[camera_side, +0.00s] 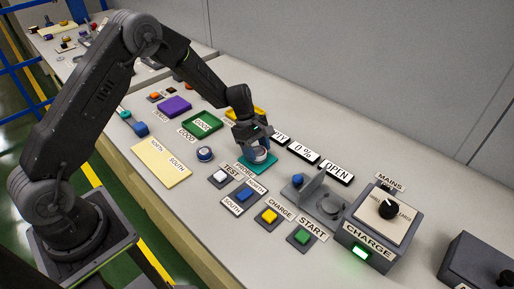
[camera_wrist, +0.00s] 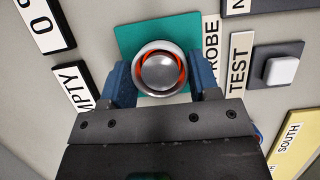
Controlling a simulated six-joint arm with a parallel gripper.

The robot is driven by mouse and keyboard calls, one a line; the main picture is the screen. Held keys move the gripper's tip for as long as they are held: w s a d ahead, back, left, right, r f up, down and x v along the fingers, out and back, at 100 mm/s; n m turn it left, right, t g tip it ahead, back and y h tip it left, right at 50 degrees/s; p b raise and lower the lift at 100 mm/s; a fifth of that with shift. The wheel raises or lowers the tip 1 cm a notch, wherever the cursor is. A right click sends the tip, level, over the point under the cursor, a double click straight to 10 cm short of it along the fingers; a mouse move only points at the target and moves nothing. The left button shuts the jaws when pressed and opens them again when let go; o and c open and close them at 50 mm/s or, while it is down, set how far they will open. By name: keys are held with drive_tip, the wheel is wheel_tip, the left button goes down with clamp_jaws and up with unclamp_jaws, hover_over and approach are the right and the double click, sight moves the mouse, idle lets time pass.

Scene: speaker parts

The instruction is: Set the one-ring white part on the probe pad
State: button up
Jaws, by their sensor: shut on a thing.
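The white part (camera_side: 262,155) is a round piece with a pale rim. In the wrist view the part (camera_wrist: 160,72) shows a silver dome with one orange-red ring around it. The probe pad (camera_side: 247,170) is a teal square, also seen in the wrist view (camera_wrist: 133,35) behind the part. My gripper (camera_side: 257,147) points down over the pad. In the wrist view its blue fingers are shut on the part from both sides. The part is over the pad; I cannot tell whether its underside touches it. Its lower side is hidden.
A blue-and-white round part (camera_side: 205,153) stands left of the pad. The TEST button (camera_side: 220,178) is in front. Display signs (camera_side: 303,152) stand behind at the right, near a grey bracket (camera_side: 312,188) and the CHARGE box (camera_side: 375,225). A green tray (camera_side: 203,124) lies farther left.

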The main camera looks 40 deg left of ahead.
drive_tip(key=shift+f, duration=0.25)
idle(0.3)
drive_tip(key=o, duration=1.2)
drive_tip(key=v, duration=1.3)
drive_tip(key=shift+a+r, duration=0.2)
drive_tip(key=shift+r, duration=0.1)
